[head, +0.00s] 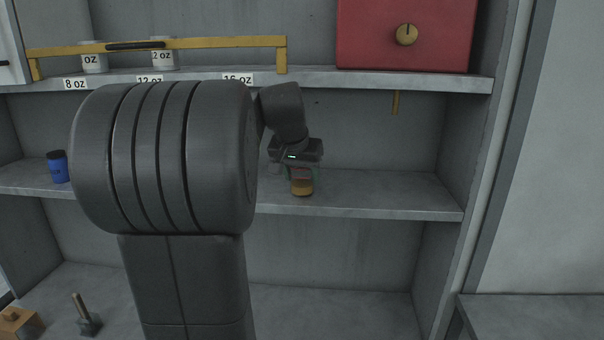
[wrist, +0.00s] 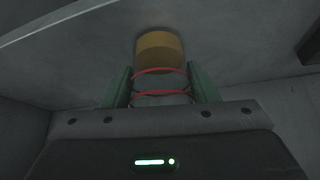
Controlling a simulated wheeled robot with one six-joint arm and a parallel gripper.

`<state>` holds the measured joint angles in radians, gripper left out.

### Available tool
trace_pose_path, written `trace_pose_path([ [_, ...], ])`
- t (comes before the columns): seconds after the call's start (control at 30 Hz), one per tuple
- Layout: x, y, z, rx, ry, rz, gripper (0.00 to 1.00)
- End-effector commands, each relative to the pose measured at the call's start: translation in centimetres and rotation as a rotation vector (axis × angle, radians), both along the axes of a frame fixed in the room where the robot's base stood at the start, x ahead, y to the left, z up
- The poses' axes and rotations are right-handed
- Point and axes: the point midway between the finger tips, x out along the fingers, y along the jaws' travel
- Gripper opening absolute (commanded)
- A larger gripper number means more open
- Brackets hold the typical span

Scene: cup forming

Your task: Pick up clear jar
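The clear jar (wrist: 160,52) shows in the wrist view as a see-through body with thin red rings and an amber-brown part at its far end. In the head view the jar (head: 301,187) is at the middle shelf, its amber part low near the shelf's front edge and its upper part mostly hidden by my gripper. My gripper (head: 300,172) is around it. In the wrist view the two green fingers of my gripper (wrist: 161,84) stand on either side of the red rings, very close to them. I cannot tell whether they press on the jar.
The middle shelf (head: 400,195) is clear to the right. A blue jar (head: 59,167) stands at its left. The upper shelf (head: 300,78) holds white cups (head: 94,62) behind a yellow rail and a red box (head: 405,50). Tools lie low left.

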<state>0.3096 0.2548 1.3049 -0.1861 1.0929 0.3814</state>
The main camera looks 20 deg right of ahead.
Motion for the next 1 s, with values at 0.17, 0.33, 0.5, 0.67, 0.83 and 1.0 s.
trace_pose_path([
  [0.17,0.0,0.0,0.1,-0.001,-0.001,0.0,0.27],
  [0.33,0.0,0.0,0.1,-0.001,-0.001,0.0,0.27],
  [0.5,0.0,0.0,0.0,-0.001,-0.002,0.0,0.27],
  [0.67,-1.2,1.0,0.2,-0.002,-0.003,0.001,0.27],
  [0.83,-3.2,2.5,0.1,-0.001,-0.003,0.003,0.27],
  [1.0,-5.3,4.1,0.1,-0.001,-0.003,0.003,0.27],
])
